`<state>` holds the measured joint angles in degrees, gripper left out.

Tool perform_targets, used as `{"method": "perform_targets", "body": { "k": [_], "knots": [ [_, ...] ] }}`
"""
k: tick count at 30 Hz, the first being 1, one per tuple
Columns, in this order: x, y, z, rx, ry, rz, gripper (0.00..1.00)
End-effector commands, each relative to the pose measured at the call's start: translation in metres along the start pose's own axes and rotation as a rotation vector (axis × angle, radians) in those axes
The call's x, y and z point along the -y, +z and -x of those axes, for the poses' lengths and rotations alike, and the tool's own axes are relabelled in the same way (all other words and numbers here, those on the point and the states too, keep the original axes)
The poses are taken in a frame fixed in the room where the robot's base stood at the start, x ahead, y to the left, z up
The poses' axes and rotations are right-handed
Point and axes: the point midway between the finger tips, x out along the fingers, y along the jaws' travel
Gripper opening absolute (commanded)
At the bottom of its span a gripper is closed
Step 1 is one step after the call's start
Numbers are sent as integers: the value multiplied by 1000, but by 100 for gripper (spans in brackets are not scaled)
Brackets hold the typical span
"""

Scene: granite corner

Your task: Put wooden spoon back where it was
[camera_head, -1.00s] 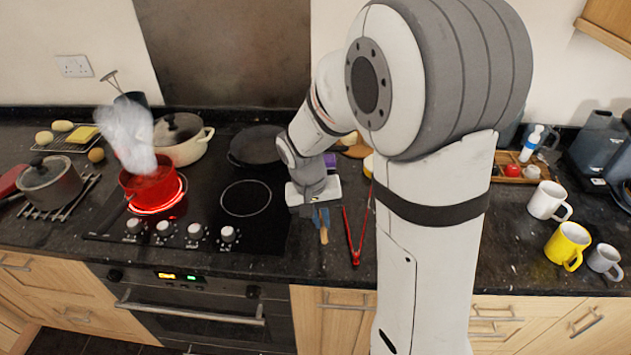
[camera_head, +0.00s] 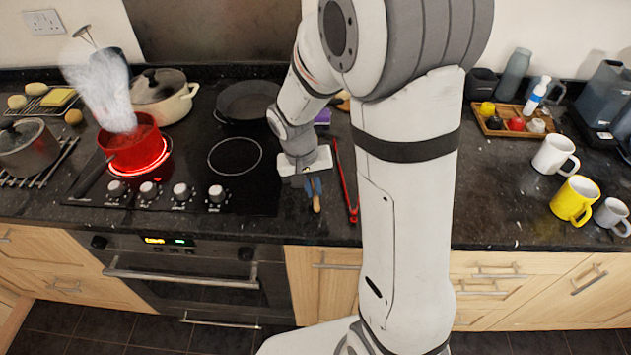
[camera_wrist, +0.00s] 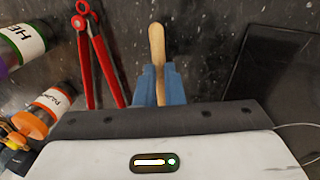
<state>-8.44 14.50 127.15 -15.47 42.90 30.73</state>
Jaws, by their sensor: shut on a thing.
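The wooden spoon shows as a pale wooden handle in the wrist view (camera_wrist: 157,45), pointing away from the wrist. The blue fingers of my gripper (camera_wrist: 160,84) are shut on it. In the head view my gripper (camera_head: 314,187) is over the counter just right of the hob, and a short end of the spoon (camera_head: 317,204) sticks out below the fingers. The rest of the spoon is hidden by the gripper. I cannot tell whether the spoon touches the counter.
Red tongs (camera_head: 345,185) lie close to the right of my gripper. Labelled jars (camera_wrist: 52,105) stand beyond them in the wrist view. The black hob (camera_head: 235,185) is to the left, with a steaming red pot (camera_head: 133,150) on a glowing ring. Mugs (camera_head: 574,200) stand far right.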

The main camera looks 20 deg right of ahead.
Motion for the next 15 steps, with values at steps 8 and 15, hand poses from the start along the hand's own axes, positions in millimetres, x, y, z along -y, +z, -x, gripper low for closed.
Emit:
{"method": "perform_targets", "body": {
  "k": [8, 15],
  "knots": [
    [3, 0, -16, -1, 0, -1, 0],
    [2, 0, -16, 0, 0, -1, 12]
  ]
}}
